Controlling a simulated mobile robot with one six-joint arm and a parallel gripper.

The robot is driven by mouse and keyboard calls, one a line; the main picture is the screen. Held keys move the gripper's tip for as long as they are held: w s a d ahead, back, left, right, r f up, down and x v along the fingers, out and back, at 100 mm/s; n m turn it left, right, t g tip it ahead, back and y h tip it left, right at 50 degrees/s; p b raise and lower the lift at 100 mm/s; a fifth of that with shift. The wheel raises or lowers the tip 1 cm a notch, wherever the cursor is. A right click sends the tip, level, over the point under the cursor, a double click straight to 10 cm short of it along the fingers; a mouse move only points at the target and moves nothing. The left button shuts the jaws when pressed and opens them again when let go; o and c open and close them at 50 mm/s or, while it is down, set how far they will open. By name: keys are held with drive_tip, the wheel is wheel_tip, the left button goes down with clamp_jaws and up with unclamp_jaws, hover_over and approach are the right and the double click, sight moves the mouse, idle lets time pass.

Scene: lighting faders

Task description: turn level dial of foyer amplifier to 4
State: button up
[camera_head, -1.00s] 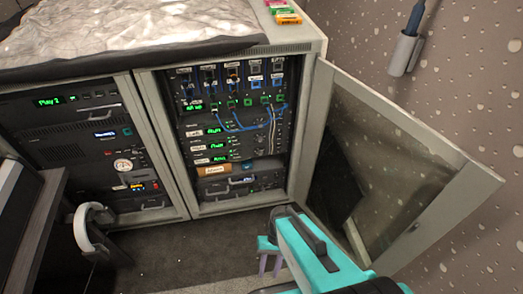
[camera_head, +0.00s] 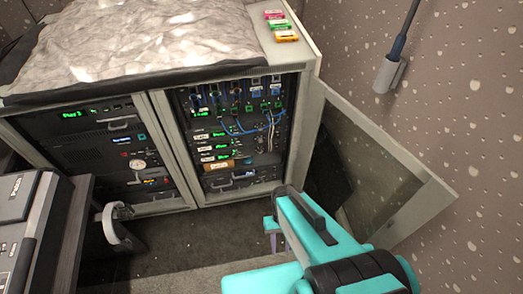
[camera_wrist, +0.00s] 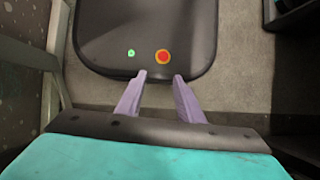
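Two open-fronted rack bays stand side by side in the head view. The right rack (camera_head: 233,130) holds several units with green displays and blue cables. The left rack (camera_head: 95,150) holds units with displays and a pale round dial or gauge (camera_head: 137,165). The labels are too small to read, so I cannot tell which unit is the foyer amplifier or find its level dial. My gripper (camera_head: 279,246) is in front of the racks and well apart from them. In the wrist view its purple fingers (camera_wrist: 160,77) are spread with nothing between them.
The glass door (camera_head: 375,165) of the right rack stands open toward the right wall. A grey cloth (camera_head: 150,40) and small coloured blocks (camera_head: 281,26) lie on the cabinet top. A desk with a console (camera_head: 30,215) is at left. Dark carpet (camera_head: 190,235) between is mostly clear.

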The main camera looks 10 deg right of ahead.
wheel_tip(320, 180, up, 7)
drive_tip(key=d+h+p, duration=0.1)
drive_tip(key=d+p, duration=0.1)
drive_tip(key=p, duration=0.4)
drive_tip(key=shift+s+r+p, duration=0.2)
drive_tip(key=shift+s+p, duration=0.1)
drive_tip(key=shift+p, duration=0.05)
drive_tip(key=shift+d, duration=0.1)
